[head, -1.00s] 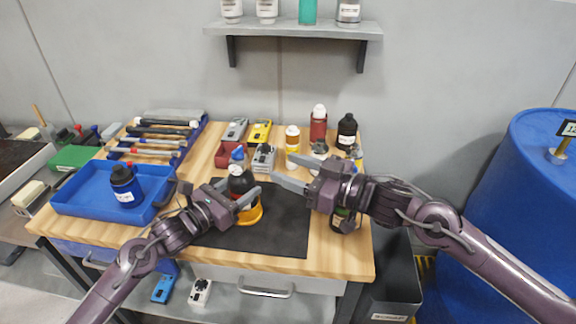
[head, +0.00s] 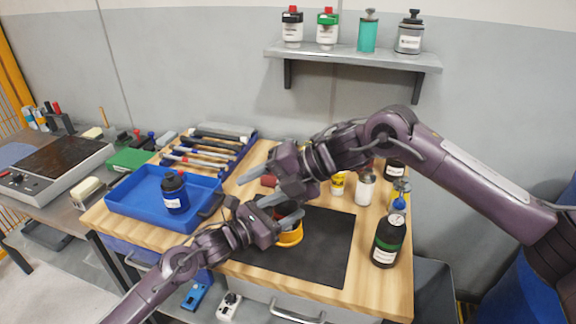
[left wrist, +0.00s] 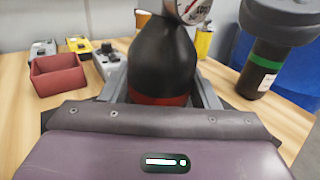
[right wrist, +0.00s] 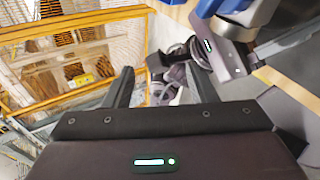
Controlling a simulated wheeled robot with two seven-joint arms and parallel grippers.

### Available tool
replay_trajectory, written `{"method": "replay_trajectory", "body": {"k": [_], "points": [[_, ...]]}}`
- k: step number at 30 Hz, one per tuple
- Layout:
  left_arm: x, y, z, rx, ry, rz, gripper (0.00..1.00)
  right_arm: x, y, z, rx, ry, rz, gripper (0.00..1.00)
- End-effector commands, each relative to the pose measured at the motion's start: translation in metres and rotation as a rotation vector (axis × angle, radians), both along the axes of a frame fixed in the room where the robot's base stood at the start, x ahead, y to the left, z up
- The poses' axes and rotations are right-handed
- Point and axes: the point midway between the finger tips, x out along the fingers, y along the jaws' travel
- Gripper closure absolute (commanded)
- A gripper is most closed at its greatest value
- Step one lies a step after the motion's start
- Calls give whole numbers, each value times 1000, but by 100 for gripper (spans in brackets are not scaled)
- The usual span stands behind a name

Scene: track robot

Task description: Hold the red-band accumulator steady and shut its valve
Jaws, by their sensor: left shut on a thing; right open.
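The red-band accumulator is a dark rounded bottle (left wrist: 160,62) with a red band (left wrist: 158,98) low on its body and a gauge (left wrist: 194,8) at its top, in the left wrist view. My left gripper (head: 281,210) is shut on it, one finger on each side. My right gripper (head: 250,189) is open and empty, above and beside the left one.
A black bottle with a green band (head: 387,242) stands right of the mat (head: 325,258). A blue tray (head: 135,202) with a dark bottle (head: 174,192) lies left. A tool tray (head: 212,148) and several bottles stand at the back. The mat's right part is clear.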

Motion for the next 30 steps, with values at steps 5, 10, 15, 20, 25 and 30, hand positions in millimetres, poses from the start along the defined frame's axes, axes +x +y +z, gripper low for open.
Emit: {"method": "replay_trajectory", "body": {"k": [5,10,15,20,25,30], "points": [[1,1,0,1,-1,2,81,11,-9,20,-236,-262,216,49],[1,1,0,1,-1,2,81,24,-34,48,-467,-469,408,49],[1,1,0,1,-1,3,81,34,-64,83,-657,-605,552,49],[1,1,0,1,-1,2,81,37,-82,108,-761,-669,628,49],[1,1,0,1,-1,2,81,39,-88,111,-798,-688,659,49],[0,1,0,0,-1,1,81,44,-81,89,-796,-686,661,49]]}}
